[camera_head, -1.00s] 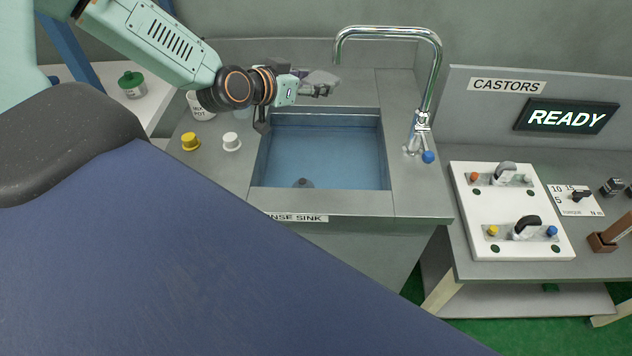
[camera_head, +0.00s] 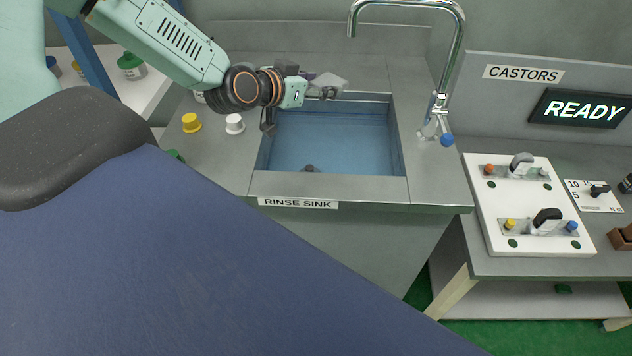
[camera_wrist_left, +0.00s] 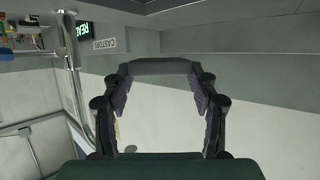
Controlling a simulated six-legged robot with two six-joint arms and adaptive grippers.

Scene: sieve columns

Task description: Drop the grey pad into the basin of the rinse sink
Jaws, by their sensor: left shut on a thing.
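The grey pad (camera_head: 329,80) is held in my left gripper (camera_head: 322,91) near the back edge of the rinse sink's basin (camera_head: 335,140) in the head view. The basin is blue inside, with a dark drain at its bottom. In the left wrist view, my left gripper (camera_wrist_left: 155,92) has its two dark fingers shut on the pad (camera_wrist_left: 150,67), which spans between the fingertips. The gripper's height above the rim is hard to judge. My right gripper is not in view.
A chrome tap (camera_head: 455,45) with a blue knob arches at the sink's right. Yellow (camera_head: 191,122) and white (camera_head: 234,123) knobs stand on the left counter. The castors bench (camera_head: 530,262), with its white plate and READY display, stands at right.

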